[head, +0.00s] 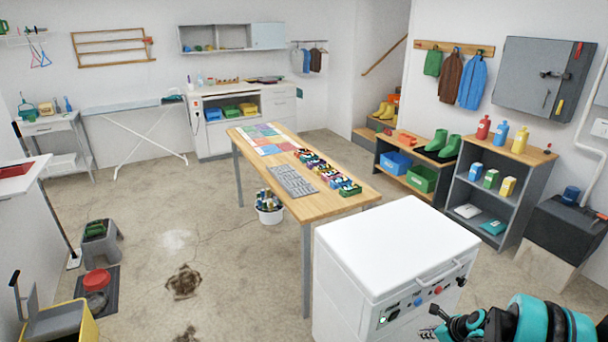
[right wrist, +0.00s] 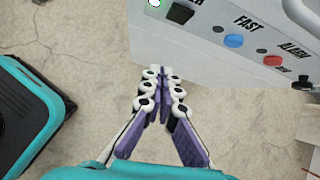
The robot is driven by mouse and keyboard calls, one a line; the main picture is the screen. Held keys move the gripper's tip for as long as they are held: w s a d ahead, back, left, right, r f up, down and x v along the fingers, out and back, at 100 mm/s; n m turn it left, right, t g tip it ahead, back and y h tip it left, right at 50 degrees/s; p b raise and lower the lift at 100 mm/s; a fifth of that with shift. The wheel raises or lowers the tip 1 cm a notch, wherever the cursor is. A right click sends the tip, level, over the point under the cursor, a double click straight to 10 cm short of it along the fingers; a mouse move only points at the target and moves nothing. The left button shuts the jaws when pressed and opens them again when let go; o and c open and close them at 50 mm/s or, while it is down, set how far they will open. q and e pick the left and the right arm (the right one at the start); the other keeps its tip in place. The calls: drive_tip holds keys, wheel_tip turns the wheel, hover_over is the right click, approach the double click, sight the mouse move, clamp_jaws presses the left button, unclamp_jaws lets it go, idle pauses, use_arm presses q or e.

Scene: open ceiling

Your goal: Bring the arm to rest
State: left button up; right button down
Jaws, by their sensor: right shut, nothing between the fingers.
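My right arm (head: 540,325), teal and black, comes in at the bottom right corner of the head view. Its gripper (head: 428,333) points left, low in front of the white machine (head: 400,240) with a control panel. In the right wrist view the purple and white fingers of this gripper (right wrist: 162,75) meet at their tips and hold nothing. The machine's panel, with a blue and a red button, shows at the top of the right wrist view (right wrist: 220,35). My left gripper is not in view.
Shelves (head: 500,185) with bottles and boxes line the right wall. Bare concrete floor (head: 220,260) lies left of the machine.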

drive_tip(key=s+a+r+n+h, duration=0.1)
drive_tip(key=s+a+r+n, duration=0.2)
drive_tip(key=a+r+n, duration=0.5)
drive_tip(key=s+a+r+n+h, duration=0.1)
drive_tip(key=s+a+r+n, duration=0.2)
drive_tip(key=a+r+n, duration=0.55)
drive_tip(key=s+a+r+n, duration=0.3)
drive_tip(key=s+a+n, duration=0.1)
drive_tip(key=s+n, duration=0.2)
drive_tip(key=s+a+r+n, duration=0.2)
drive_tip(key=s+a+n, duration=0.2)
drive_tip(key=s+n, duration=0.3)
drive_tip(key=shift+s+r+t+h, duration=0.3)
drive_tip(key=shift+s+r, duration=0.1)
drive_tip(key=shift+s, duration=0.65)
